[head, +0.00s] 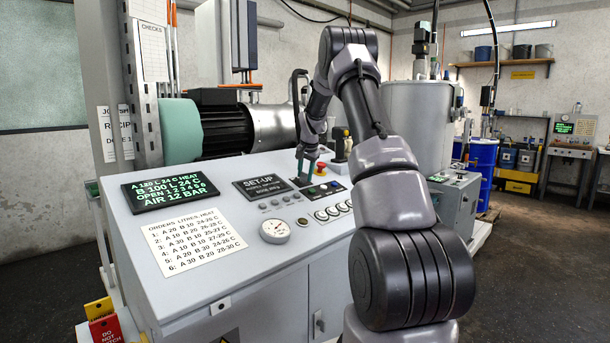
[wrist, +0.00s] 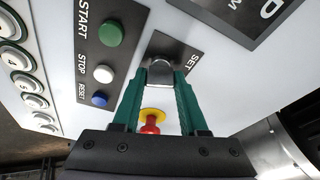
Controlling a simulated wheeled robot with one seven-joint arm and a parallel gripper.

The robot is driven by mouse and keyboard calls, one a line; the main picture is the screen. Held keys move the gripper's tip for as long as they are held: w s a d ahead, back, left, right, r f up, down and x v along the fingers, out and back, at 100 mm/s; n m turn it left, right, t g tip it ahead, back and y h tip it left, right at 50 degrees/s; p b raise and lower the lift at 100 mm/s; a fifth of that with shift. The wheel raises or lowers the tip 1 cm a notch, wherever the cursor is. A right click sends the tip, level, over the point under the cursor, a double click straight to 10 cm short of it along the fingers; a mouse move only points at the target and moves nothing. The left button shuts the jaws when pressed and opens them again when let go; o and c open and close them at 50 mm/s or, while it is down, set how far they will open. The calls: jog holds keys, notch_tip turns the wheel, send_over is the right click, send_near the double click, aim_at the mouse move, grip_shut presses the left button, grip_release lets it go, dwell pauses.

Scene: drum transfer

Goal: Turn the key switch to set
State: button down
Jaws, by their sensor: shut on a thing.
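The key switch (wrist: 160,71) shows in the wrist view as a grey metal knob on a dark plate (wrist: 187,50) lettered SET. My gripper (wrist: 160,78) has its green fingers closed on the knob from both sides. In the head view my gripper (head: 304,170) reaches down to the console top, and the key switch is hidden behind the fingers there. I cannot tell the exact angle of the key. A dark screen (head: 263,188) on the console reads SET-UP.
Beside the switch are a green START button (wrist: 111,33), a white STOP button (wrist: 103,74) and a blue RESET button (wrist: 99,98). A red and yellow knob (wrist: 151,121) shows between my fingers. Numbered white buttons (wrist: 20,83) and a gauge (head: 275,231) are also on the console.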

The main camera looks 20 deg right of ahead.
jog(key=n+y, duration=0.1)
jog(key=n, duration=0.4)
jog(key=shift+t, duration=0.3)
dwell(0.4)
jog(key=shift+c, duration=2.2)
grip_release()
jog(key=v, duration=1.1)
jog(key=shift+d, duration=0.1)
